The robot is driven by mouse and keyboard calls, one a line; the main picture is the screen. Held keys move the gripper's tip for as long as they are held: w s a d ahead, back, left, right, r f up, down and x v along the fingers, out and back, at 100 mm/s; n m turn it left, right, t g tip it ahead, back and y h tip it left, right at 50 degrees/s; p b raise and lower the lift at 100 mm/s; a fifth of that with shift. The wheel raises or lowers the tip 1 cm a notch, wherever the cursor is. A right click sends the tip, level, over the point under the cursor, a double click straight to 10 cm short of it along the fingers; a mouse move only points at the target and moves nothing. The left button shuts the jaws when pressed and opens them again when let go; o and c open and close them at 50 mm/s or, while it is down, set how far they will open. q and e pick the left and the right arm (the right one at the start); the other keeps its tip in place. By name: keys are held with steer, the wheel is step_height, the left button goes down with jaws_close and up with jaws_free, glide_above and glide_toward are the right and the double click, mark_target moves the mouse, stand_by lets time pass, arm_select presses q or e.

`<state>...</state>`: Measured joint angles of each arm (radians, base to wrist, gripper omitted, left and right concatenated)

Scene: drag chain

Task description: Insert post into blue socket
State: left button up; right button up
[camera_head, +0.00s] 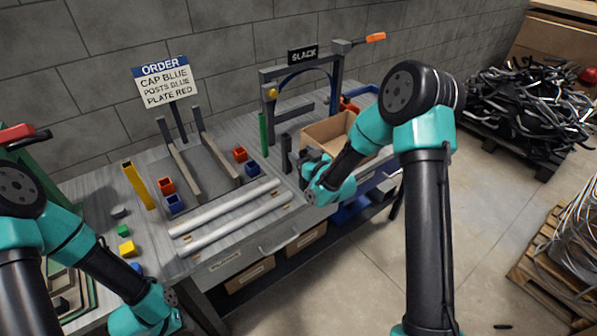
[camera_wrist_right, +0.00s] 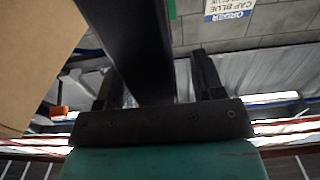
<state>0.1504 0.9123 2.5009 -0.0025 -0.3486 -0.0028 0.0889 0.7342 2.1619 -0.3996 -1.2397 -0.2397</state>
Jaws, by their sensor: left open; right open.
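Two blue sockets (camera_head: 175,203) and (camera_head: 252,168) sit on the grey bench, each next to an orange-red socket. My right gripper (camera_head: 296,163) is at the right part of the bench, beside the cardboard box. In the right wrist view its two dark fingers (camera_wrist_right: 156,88) stand apart. A dark upright bar (camera_wrist_right: 138,35), perhaps a post, shows between them; I cannot tell whether it touches either finger. My left gripper (camera_head: 165,308) is low at the front left, away from the sockets; its fingertips are hardly visible.
A cardboard box (camera_head: 322,134) and a dark frame (camera_head: 268,92) stand behind my right gripper. White rails (camera_head: 225,207) lie along the front edge. A yellow bar (camera_head: 138,186) and small coloured blocks (camera_head: 127,248) are at left. The order sign (camera_head: 166,84) reads posts blue.

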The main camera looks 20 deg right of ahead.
steer(key=shift+w+a, duration=0.1)
steer(key=shift+w, duration=0.15)
steer(key=shift+c, duration=0.4)
jaws_close()
